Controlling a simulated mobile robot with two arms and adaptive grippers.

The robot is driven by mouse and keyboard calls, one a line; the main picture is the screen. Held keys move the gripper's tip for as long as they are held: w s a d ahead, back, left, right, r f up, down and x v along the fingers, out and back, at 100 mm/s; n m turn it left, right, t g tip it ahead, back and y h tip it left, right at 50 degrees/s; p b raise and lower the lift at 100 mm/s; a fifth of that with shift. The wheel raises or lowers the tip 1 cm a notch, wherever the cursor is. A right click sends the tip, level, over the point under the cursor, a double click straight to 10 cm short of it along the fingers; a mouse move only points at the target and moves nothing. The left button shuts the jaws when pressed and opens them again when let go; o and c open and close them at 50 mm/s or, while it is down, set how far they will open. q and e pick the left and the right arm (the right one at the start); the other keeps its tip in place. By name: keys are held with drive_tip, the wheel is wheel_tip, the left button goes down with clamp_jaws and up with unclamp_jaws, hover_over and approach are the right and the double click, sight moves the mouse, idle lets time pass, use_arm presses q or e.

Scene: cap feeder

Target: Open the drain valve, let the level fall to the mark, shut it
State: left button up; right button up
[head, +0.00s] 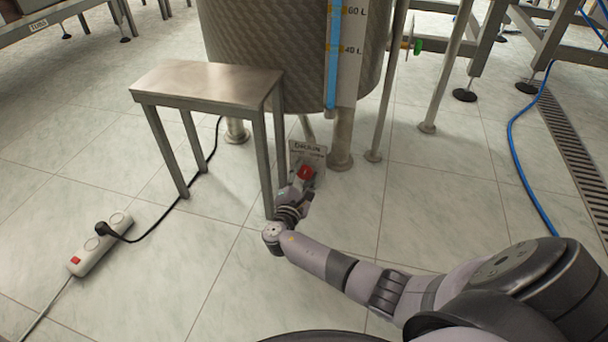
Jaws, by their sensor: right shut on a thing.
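A large metal tank (262,40) stands at the top middle on legs. Its sight tube (333,60) is filled blue in the part I see, past the 60 L mark on the scale (351,50). A DRAIN sign (308,149) hangs below the tank. My right gripper (303,183) is at the red drain valve handle (306,172), just under the sign, and is shut on it. The fingers partly hide the handle, and I cannot tell its angle. The outlet is hidden. My left gripper is not in view.
A small metal table (205,80) stands close left of my right gripper. A power strip (100,243) with a black cable lies on the floor at left. A blue hose (520,160) and floor drain grate (575,145) are at right.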

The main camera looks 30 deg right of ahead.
sight(303, 169)
idle(0.4)
drive_tip(key=o, duration=1.2)
drive_tip(key=shift+c, duration=0.2)
wheel_tip(303, 169, up, 9)
drive_tip(key=shift+w+a+r, duration=0.1)
drive_tip(key=shift+a, duration=0.05)
drive_tip(key=shift+r, duration=0.4)
